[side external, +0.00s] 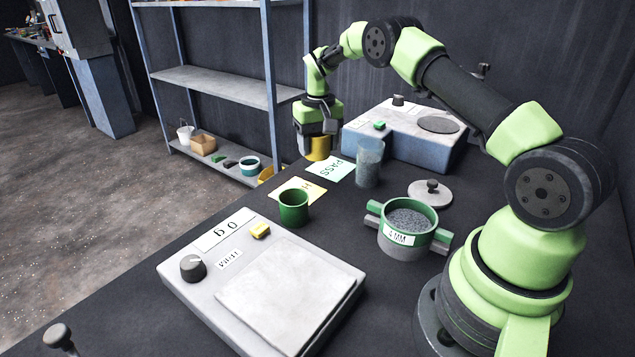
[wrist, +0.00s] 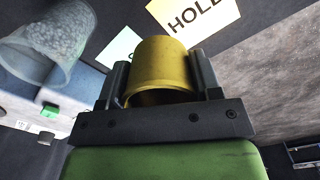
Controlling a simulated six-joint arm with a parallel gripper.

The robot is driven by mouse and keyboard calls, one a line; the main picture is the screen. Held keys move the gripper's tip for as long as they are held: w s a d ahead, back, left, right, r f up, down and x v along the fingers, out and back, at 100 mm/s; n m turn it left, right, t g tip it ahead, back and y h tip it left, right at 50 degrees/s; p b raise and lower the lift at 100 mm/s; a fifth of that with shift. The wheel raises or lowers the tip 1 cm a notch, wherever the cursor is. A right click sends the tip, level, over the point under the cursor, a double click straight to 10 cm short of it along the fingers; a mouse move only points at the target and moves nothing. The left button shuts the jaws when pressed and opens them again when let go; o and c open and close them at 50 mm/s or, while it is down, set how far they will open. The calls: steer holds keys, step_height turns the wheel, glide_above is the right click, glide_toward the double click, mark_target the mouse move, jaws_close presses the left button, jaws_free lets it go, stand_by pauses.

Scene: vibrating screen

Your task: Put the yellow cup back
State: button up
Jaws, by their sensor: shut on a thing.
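The yellow cup (side external: 319,148) is between the fingers of my gripper (side external: 318,131) in the side external view, at the far part of the dark table, just left of the green PASS card (side external: 335,168). In the wrist view the yellow cup (wrist: 160,65) sits between both fingers of my gripper (wrist: 160,80), which is shut on it. Whether the cup's base touches the table cannot be told.
A clear grey-filled beaker (side external: 369,163) stands close to the right of the cup. A green cup (side external: 293,208) stands by the yellow HOLD card (side external: 300,188). A sieve (side external: 408,226), its lid (side external: 430,193), a scale (side external: 265,280) and a grey machine (side external: 405,135) occupy the table.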

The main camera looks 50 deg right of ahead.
mark_target(318, 188)
step_height(318, 188, down, 8)
steer(key=shift+f, duration=0.2)
steer(key=shift+f, duration=0.1)
steer(key=o, duration=0.9)
steer(key=shift+o, duration=0.2)
